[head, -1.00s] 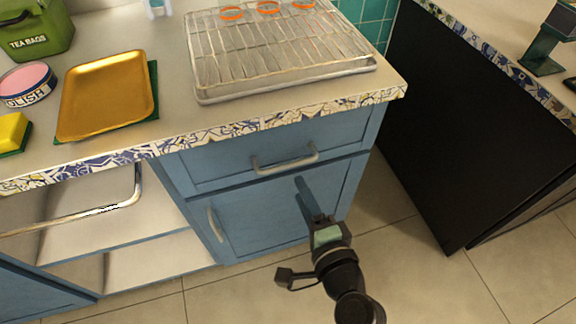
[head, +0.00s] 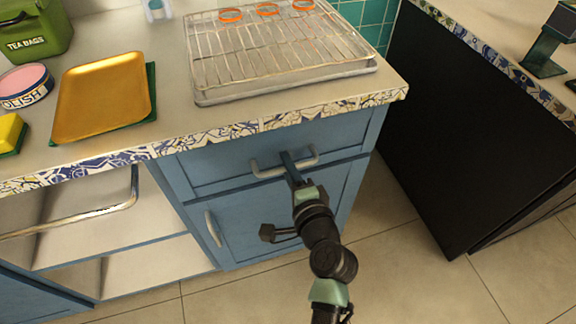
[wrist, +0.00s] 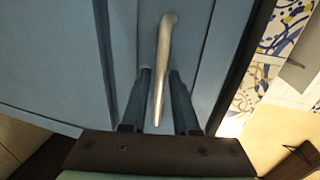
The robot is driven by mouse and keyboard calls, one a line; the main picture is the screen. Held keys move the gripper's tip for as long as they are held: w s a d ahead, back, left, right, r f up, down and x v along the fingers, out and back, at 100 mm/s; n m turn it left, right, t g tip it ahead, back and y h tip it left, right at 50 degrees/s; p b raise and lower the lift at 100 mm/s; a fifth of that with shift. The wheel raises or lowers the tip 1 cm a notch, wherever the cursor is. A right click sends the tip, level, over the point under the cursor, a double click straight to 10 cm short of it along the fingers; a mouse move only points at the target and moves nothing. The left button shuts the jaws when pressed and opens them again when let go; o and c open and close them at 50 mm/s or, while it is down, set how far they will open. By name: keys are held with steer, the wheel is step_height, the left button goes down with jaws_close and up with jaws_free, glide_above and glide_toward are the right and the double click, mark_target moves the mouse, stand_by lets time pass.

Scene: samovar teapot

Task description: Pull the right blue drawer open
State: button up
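The right blue drawer (head: 225,168) is closed beneath the patterned counter edge, above a blue cupboard door. Its silver bar handle (head: 268,170) runs across its front. My gripper (head: 287,157) is at the middle of this handle in the head view, hiding part of it. In the wrist view, the handle (wrist: 163,60) runs between the two dark fingers of my gripper (wrist: 161,75). One finger is on each side, with gaps visible, so the gripper is open around the handle and not closed on it.
The cupboard door (head: 255,222) below has its own handle (head: 212,228). A wire rack on a tray (head: 285,95) and a gold tray (head: 103,97) lie on the counter. A black cabinet (head: 460,130) stands at right; the floor between is clear.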

jaws_close()
stand_by(1.1)
